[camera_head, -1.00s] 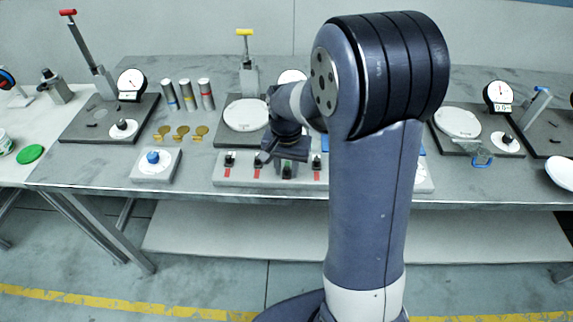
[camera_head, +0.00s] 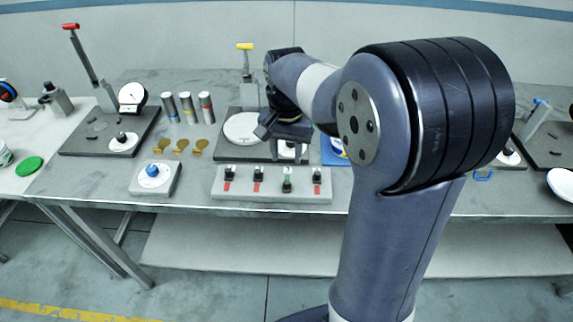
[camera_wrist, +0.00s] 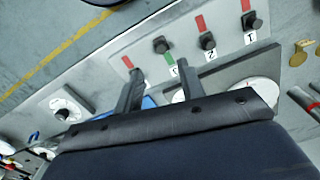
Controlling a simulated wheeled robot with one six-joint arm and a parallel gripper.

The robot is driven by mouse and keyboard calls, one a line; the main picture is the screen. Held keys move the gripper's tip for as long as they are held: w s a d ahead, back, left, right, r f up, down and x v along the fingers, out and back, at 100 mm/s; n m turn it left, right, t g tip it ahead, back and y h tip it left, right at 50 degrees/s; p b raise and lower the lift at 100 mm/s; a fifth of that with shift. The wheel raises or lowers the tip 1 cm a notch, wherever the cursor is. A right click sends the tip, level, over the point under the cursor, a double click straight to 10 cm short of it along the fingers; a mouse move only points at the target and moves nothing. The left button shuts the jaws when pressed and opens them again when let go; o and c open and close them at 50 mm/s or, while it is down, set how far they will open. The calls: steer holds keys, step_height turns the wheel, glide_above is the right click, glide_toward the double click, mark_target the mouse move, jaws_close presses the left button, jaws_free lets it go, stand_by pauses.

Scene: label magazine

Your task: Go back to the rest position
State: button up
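My gripper (camera_head: 289,148) is raised above the bench, behind the row of black switches in the head view. In the wrist view its two fingers (camera_wrist: 160,68) stand apart with nothing held between them. The grey switch panel (camera_head: 240,194) lies below and in front of it; it also shows in the wrist view (camera_wrist: 105,55), with red and green marks and numbered labels. My upper arm hides the right part of the bench in the head view.
A round white plate (camera_head: 242,127) on a dark base and a yellow-handled press (camera_head: 246,62) stand near the gripper. Further left are several grey cylinders (camera_head: 187,107), a blue-knobbed box (camera_head: 154,178) and a red-handled press (camera_head: 88,60). The space above the bench front is clear.

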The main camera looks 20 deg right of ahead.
mark_target(287, 184)
steer(key=shift+r, duration=0.4)
steer(key=shift+f, duration=0.15)
step_height(287, 184, down, 10)
steer(key=shift+r+p, duration=0.1)
steer(key=shift+p, duration=0.2)
steer(key=shift+w+d+f+p, duration=0.15)
steer(key=shift+w+d+f, duration=0.05)
steer(key=shift+w, duration=0.4)
steer(key=shift+w+d+f+p, duration=0.15)
steer(key=shift+w+d, duration=0.05)
steer(key=shift+w, duration=0.4)
steer(key=shift+w+d, duration=0.2)
steer(key=shift+w, duration=0.3)
